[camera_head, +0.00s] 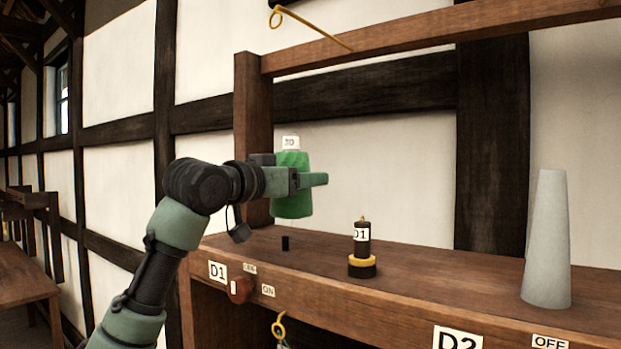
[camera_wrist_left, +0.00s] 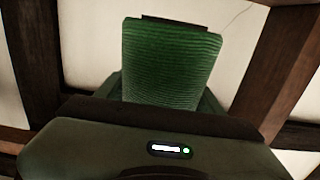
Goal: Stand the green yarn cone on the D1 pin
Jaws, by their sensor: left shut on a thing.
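The green yarn cone (camera_head: 292,203) is in my left gripper (camera_head: 310,180), held upright in the air above the bench at its left end. A small white tag sits at its top. The gripper is shut on it and partly hides its middle. The cone's ribbed green side also fills the middle of the left wrist view (camera_wrist_left: 170,62). The D1 pin (camera_head: 362,246) is a black post with a yellow ring near its base and a D1 label. It stands empty on the bench, right of and lower than the cone. My right gripper is not in view.
A grey cone (camera_head: 549,240) stands at the bench's right. A small black peg (camera_head: 285,243) is on the bench (camera_head: 430,285) below the held cone. A red-brown knob (camera_head: 238,290) is on the front edge. A wooden post (camera_head: 252,130) and top rail (camera_head: 430,32) with a yellow hook frame the bench.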

